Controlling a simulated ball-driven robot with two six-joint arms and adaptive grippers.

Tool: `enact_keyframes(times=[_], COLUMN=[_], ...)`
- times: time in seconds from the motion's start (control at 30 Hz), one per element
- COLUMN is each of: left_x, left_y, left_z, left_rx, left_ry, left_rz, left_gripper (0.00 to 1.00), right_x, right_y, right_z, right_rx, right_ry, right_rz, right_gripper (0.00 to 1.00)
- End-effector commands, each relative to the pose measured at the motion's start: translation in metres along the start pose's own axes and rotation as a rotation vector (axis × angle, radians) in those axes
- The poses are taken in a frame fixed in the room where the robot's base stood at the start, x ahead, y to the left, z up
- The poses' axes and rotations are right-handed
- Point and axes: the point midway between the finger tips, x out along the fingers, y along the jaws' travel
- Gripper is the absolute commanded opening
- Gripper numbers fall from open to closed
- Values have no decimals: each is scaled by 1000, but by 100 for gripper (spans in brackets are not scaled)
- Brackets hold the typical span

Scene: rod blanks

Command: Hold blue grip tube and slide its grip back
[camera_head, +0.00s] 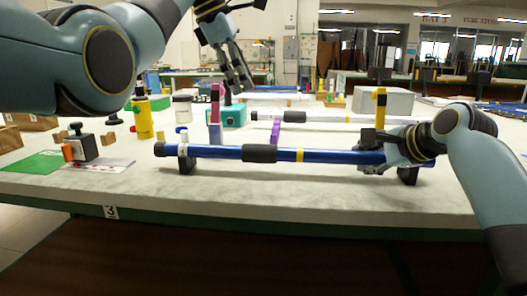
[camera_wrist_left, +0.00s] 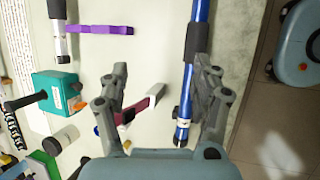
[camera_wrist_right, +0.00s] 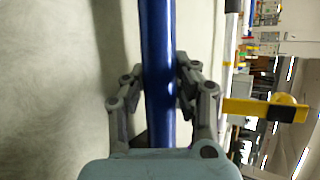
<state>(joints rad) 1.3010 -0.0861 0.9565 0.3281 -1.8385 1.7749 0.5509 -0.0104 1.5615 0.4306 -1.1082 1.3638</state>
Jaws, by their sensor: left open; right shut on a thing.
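The blue grip tube (camera_head: 330,156) lies level along the table on two dark supports, with a yellow band (camera_head: 299,155) near its middle. Its black grip (camera_head: 259,153) sits around the tube just left of the band, and also shows in the left wrist view (camera_wrist_left: 197,42). My right gripper (camera_head: 388,152) is shut on the tube near its right end; the right wrist view shows the blue tube (camera_wrist_right: 157,70) between its fingers.
Behind the tube stand a pink-and-purple post (camera_head: 215,115), a teal box (camera_head: 233,116) and a second tube with a black grip (camera_head: 292,117). A yellow-and-black post (camera_head: 379,105) stands near my right gripper. A black stamp (camera_head: 82,145) and green sheet (camera_head: 35,163) lie left.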

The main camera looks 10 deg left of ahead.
Motion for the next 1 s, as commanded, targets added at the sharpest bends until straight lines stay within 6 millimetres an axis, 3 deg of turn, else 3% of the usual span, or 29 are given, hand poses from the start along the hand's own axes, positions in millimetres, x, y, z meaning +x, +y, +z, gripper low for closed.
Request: enact_keyframes(times=[0.17,0.43,0.6,0.7,0.87,1.0], left_x=[-14,-12,13,30,49,75], left_y=[-6,-64,-102,-113,-112,-103], left_z=[1,-13,-28,-34,-35,-34], left_rx=[123,219,203,189,184,183], left_ry=[-22,-31,-32,-32,-33,-33], left_rz=[211,413,402,368,354,351], left_gripper=[65,65,65,65,65,65], right_x=[1,1,1,1,1,1], right_y=[4,4,5,5,5,6], right_z=[-1,-1,-1,-1,-1,-1], right_rx=[0,0,0,1,1,1], right_ry=[0,0,0,0,0,0], right_rz=[8,9,10,11,11,12], right_gripper=[0,0,0,0,0,0])
